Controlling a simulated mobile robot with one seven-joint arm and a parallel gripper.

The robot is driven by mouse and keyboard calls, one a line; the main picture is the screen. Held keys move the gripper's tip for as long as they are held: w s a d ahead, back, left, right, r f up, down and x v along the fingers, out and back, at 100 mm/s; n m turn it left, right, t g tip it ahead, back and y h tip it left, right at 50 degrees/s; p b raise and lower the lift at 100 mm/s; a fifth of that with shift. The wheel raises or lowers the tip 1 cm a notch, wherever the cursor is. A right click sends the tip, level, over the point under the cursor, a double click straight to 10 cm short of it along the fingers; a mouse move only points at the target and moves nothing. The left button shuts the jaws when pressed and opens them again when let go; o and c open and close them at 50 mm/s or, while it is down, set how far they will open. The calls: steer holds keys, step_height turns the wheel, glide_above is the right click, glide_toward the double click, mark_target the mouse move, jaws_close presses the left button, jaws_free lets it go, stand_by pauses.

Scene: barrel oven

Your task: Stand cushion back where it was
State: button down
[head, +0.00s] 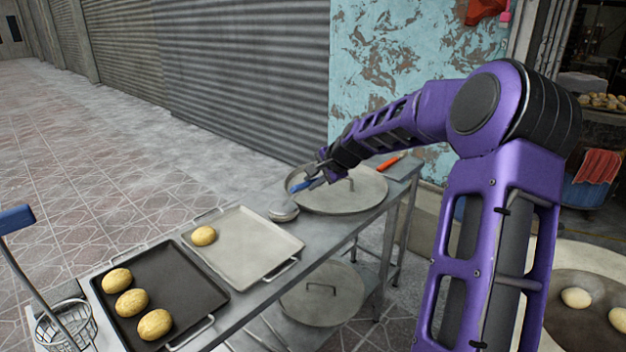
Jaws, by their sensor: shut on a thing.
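My gripper (316,178) is over the far part of the metal table, in front of the large round lid. It is shut on the blue handle (301,186) of a metal ladle. The ladle's bowl (284,213) hangs just left of the lid, at or close above the tabletop; I cannot tell if it touches. The fingertips are small and partly hidden by my wrist. I can make out no cushion in the head view.
A large round lid (350,198) and an orange-handled tool (391,162) lie at the table's far end. Nearer are a light tray (245,250) with one bun and a dark tray (185,285) with three buns. Another lid (322,305) is on the lower shelf.

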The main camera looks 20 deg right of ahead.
steer(key=shift+f, duration=0.1)
stand_by(0.3)
steer(key=shift+c, duration=2)
jaws_free()
steer(key=p+v, duration=0.2)
steer(key=v, duration=0.7)
stand_by(0.4)
